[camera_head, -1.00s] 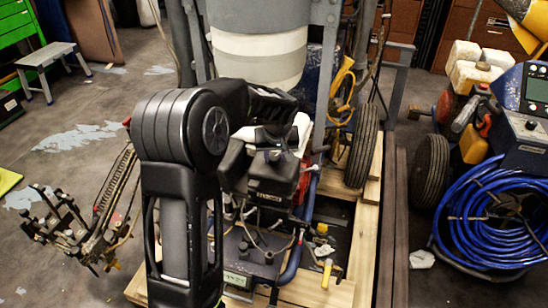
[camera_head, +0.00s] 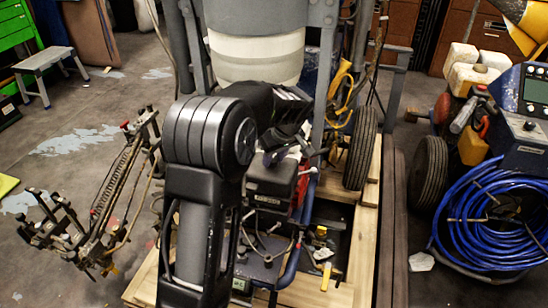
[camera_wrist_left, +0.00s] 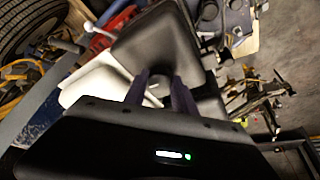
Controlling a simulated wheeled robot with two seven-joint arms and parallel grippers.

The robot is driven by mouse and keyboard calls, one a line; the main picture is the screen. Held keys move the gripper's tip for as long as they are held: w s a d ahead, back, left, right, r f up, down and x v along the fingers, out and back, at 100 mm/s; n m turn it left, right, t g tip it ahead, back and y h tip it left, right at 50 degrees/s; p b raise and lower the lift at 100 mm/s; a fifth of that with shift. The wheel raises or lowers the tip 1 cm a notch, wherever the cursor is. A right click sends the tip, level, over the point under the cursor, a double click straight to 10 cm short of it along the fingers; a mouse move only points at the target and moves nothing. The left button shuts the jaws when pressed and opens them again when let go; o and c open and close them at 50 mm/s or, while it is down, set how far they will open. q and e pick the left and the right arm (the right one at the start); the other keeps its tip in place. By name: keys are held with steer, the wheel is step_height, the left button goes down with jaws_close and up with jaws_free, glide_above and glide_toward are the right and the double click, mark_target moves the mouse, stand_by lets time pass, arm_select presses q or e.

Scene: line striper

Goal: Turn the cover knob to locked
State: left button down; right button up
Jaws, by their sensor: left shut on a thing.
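The black box-shaped engine cover (camera_head: 268,178) sits at the middle of the machine in the head view. It also fills the upper middle of the left wrist view (camera_wrist_left: 152,45). My left gripper (camera_head: 284,156) is at the top of this cover, and its forearm hides part of it. In the left wrist view, the two dark fingers of my left gripper (camera_wrist_left: 160,92) stand on either side of a small grey knob (camera_wrist_left: 154,88) and are shut on it. Most of the knob is hidden, and I cannot tell its lock position. My right gripper is not in view.
A white-banded tank (camera_head: 258,58) stands behind the cover. A wheel (camera_head: 360,148) is to its right on a wooden pallet (camera_head: 364,245). A spring-loaded spray carriage (camera_head: 85,215) is at the left. A blue hose coil (camera_head: 490,220) is at the right.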

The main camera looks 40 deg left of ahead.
arm_select(q)
steer(key=c, duration=1)
jaws_free()
steer(key=shift+r, duration=0.1)
steer(key=p+v, duration=0.1)
steer(key=v, duration=0.6)
steer(key=shift+d+r, duration=0.15)
steer(key=shift+r, duration=0.15)
